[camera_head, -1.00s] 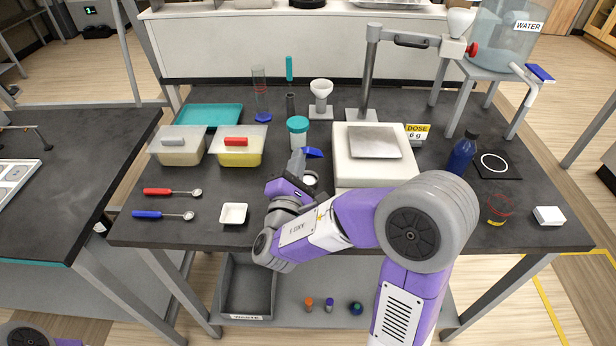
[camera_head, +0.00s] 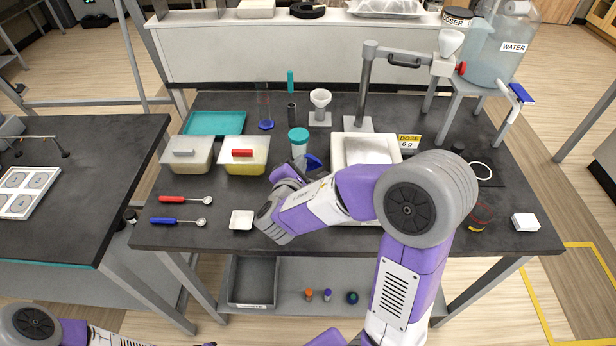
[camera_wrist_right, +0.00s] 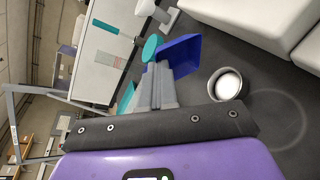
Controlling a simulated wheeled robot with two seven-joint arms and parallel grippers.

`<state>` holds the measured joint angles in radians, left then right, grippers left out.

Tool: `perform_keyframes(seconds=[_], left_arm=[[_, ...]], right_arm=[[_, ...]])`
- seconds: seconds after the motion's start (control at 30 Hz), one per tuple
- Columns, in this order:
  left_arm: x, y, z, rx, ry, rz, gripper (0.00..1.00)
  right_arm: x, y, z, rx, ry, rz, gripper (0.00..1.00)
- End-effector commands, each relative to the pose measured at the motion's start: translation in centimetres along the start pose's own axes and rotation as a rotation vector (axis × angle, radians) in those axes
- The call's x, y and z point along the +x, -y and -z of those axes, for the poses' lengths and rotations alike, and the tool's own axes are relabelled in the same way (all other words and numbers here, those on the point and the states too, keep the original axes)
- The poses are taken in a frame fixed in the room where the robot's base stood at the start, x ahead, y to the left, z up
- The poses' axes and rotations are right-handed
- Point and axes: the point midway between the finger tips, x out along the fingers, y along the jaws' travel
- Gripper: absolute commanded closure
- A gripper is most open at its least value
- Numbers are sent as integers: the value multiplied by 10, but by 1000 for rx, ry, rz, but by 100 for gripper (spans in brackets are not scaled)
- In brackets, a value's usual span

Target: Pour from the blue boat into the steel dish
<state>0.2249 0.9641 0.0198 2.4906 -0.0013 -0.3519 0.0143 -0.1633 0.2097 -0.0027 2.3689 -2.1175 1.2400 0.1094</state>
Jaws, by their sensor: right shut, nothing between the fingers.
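My right gripper (camera_head: 300,164) is over the bench, its fingers closed together in the wrist view (camera_wrist_right: 158,78). The blue boat (camera_head: 314,162) is right at its fingertips and appears tilted in the wrist view (camera_wrist_right: 182,55). I cannot see what bears the boat, and its inside is hidden. The steel dish (camera_wrist_right: 240,93) is a small round cup with white material in it, just beside the boat in the wrist view. In the head view my right arm hides the dish. My left arm shows only in part at the lower left, its gripper out of view.
A teal-lidded jar (camera_head: 298,140) stands just behind the boat. A white square dish (camera_head: 241,220), two spoons and two lidded tubs (camera_head: 243,166) are at left. A tall stand (camera_head: 364,90) rises behind.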

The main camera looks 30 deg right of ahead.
Motion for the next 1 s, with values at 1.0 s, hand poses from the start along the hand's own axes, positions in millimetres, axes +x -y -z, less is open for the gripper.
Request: perform_keyframes(seconds=[1.0], left_arm=[[-97, -36, -4, 0, 1, 0, 57]], right_arm=[[19, -13, -11, -26, -255, 301, 100]])
